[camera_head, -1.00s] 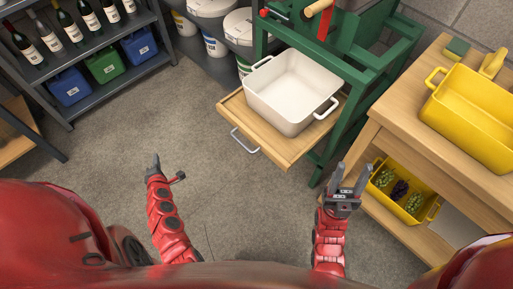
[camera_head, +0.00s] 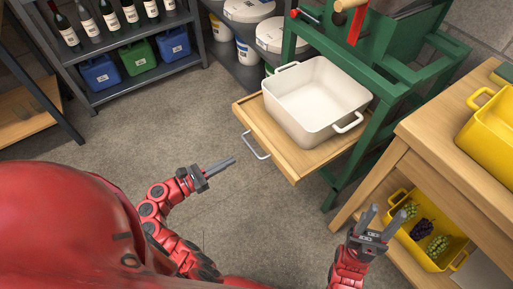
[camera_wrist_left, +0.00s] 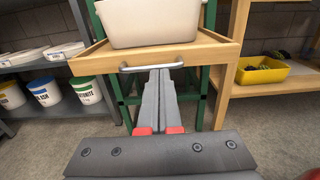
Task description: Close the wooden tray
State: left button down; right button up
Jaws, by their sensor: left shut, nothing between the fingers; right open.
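The wooden tray (camera_head: 290,150) is pulled out from the green frame (camera_head: 352,160), with a metal bar handle (camera_head: 256,146) on its front edge. A white tub with two handles (camera_head: 316,100) stands on the tray. My left gripper (camera_head: 232,161) is shut and empty, just short of the handle and pointing at it. In the left wrist view its fingers (camera_wrist_left: 159,75) lie together just below the handle (camera_wrist_left: 151,67); I cannot tell if they touch it. My right gripper (camera_head: 386,216) is open and empty, in front of the wooden table.
The wooden table (camera_head: 440,125) at the right bears a yellow tub (camera_head: 490,135), with a yellow crate of grapes (camera_head: 430,245) on its lower shelf. A shelf (camera_head: 135,85) with bottles and bins stands back left. The floor (camera_head: 150,140) between is clear.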

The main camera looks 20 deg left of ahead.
aim_at(264, 143)
pick_arm(q)
jog(key=b+x, duration=0.1)
jog(key=x, duration=0.9)
jog(key=shift+w+d+f, duration=0.1)
jog(key=shift+w+d, duration=0.2)
jog(key=shift+w, duration=0.05)
